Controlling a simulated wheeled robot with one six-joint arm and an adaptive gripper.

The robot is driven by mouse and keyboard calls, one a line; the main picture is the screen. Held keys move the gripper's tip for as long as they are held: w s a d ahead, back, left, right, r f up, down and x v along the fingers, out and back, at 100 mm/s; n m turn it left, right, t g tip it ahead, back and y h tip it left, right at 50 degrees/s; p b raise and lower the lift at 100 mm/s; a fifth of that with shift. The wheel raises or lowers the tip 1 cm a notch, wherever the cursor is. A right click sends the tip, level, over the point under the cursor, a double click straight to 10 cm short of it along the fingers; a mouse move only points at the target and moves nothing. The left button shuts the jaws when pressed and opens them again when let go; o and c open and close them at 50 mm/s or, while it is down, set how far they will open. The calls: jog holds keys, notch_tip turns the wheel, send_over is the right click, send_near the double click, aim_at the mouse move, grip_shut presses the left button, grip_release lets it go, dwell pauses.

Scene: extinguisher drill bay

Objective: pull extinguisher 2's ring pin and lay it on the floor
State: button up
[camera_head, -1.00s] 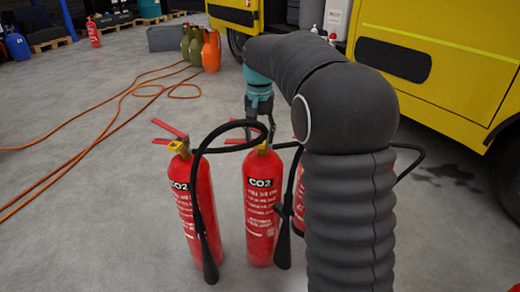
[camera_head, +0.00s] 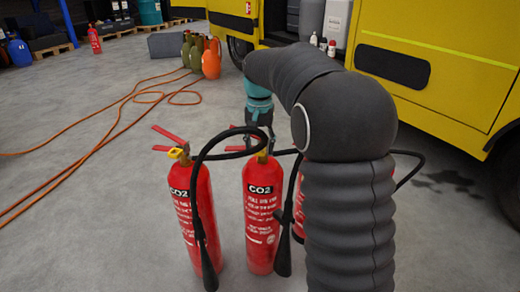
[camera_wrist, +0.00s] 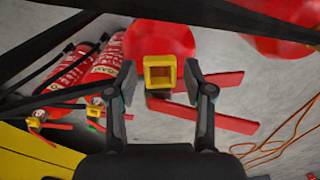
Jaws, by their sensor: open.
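Three red CO2 extinguishers stand on the floor in the head view: a left one (camera_head: 193,215), a middle one (camera_head: 258,215) and a third (camera_head: 299,215) mostly behind my arm. No numbers are readable on them. My gripper (camera_head: 262,143) is at the top of the middle one, partly covered by its black hose. In the wrist view my gripper (camera_wrist: 155,78) is open, its fingers on either side of a yellow valve head (camera_wrist: 160,72). Red levers (camera_wrist: 215,115) extend to the right. I cannot make out the ring pin.
Black hoses loop around the extinguisher tops close to my gripper. A yellow truck (camera_head: 455,70) stands behind on the right. Orange cables (camera_head: 90,145) lie on the left floor. Grey floor (camera_head: 110,230) at front left is clear.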

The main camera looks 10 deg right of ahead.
grip_shut()
jog(key=shift+s+a+f+b, duration=0.1)
jog(key=shift+s+a+b, duration=0.2)
jog(key=shift+s, duration=0.5)
jog(key=shift+s+a+r+b, duration=0.1)
jog(key=shift+s+a+b, duration=0.2)
jog(key=shift+s, duration=0.45)
jog(key=shift+s+a+f+b, duration=0.1)
jog(key=shift+s+a+b, duration=0.2)
jog(key=shift+s, duration=0.5)
jog(key=shift+s+a+b, duration=0.25)
jog(key=shift+s+a, duration=0.05)
jog(key=shift+s, duration=0.4)
jog(key=shift+s+a+b, duration=0.2)
jog(key=shift+s+a, duration=0.1)
jog(key=shift+s, duration=0.4)
